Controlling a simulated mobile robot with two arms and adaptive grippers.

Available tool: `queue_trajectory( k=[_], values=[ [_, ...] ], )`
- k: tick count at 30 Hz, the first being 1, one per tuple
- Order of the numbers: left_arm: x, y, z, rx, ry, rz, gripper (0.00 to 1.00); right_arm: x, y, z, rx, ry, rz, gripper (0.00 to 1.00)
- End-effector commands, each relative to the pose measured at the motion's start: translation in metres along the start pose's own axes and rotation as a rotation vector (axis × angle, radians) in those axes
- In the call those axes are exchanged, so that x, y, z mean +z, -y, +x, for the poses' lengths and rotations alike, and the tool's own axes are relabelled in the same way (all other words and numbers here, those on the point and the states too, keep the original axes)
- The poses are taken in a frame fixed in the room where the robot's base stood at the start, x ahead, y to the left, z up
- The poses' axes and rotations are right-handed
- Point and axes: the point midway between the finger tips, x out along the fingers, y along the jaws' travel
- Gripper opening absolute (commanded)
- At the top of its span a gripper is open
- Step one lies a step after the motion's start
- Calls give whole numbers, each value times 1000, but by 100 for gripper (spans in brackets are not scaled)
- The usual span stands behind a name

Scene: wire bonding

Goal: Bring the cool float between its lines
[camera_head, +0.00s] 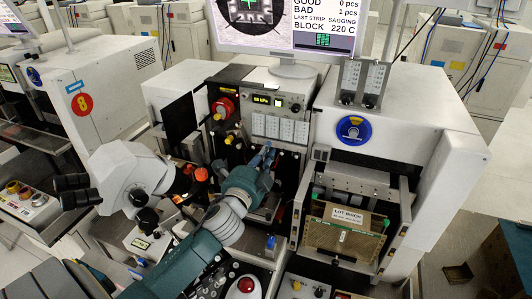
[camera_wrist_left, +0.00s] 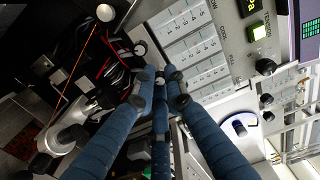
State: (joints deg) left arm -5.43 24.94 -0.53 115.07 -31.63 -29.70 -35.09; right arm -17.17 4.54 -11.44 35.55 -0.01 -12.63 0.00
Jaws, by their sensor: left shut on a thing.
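A row of white meter panels (camera_head: 280,129) is on the front of the middle machine. In the left wrist view the panels (camera_wrist_left: 190,48) show up close, with small print at their ends that seems to include "COOL". The float and its lines are too small to make out. My left gripper (camera_head: 266,160) is just below the panels. In the left wrist view its blue fingers (camera_wrist_left: 161,76) are closed together around a small knob, mostly hidden by the fingertips. I cannot tell which panel this knob belongs to. My right gripper is not in view.
A grey microscope (camera_head: 130,175) stands left of my arm. A lot rack (camera_head: 345,228) is at the right, a red button (camera_head: 246,286) in front. Red and black cables (camera_wrist_left: 125,80) lie close to the fingers.

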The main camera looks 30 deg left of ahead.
Motion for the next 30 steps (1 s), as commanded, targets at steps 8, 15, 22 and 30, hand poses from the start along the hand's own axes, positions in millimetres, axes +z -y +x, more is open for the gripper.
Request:
queue_trajectory(
  k=[8,15,22,30],
  values=[
    [-1,-4,-1,7,-1,-7,0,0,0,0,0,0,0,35],
    [-1,-4,-1,7,-1,-6,19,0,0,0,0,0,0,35],
    [0,-2,-1,3,0,-5,19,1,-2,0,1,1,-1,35],
    [-1,-3,-36,7,-1,-6,19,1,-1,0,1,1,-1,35]
  ],
)
